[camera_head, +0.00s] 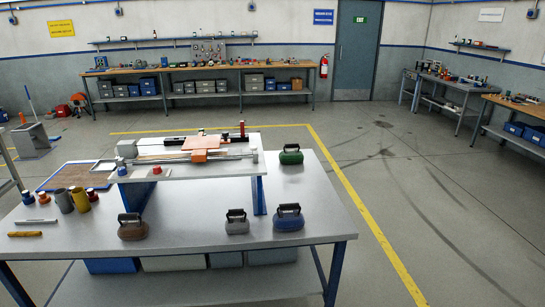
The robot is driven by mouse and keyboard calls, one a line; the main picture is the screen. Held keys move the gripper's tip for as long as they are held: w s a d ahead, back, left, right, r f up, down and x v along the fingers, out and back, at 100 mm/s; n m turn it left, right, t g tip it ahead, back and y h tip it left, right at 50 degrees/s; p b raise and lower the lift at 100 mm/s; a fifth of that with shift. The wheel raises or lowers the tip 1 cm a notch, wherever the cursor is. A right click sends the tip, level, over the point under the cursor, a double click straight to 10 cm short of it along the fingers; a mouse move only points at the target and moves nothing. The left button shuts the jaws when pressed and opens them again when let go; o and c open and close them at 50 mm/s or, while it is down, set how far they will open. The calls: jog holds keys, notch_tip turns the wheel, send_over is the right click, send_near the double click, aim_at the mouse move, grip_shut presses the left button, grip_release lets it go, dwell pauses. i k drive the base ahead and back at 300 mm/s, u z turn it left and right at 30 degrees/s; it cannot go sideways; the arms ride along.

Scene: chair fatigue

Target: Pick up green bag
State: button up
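A green bag (291,154) with a dark handle on top sits on the grey table (320,206), near its far right corner. It stands apart from the other bags, just right of the raised platform on the table. My gripper is not in this view.
A brown bag (132,227), a grey bag (236,222) and a blue bag (288,217) stand along the table's near side. The raised platform (187,165) carries an orange-topped fixture (201,142). Cylinders stand at the left. The floor right of the table is clear.

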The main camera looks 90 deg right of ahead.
aim_at(291, 156)
jog(key=u, duration=0.6)
jog(key=k, duration=2.35)
jog(key=z, duration=1.1)
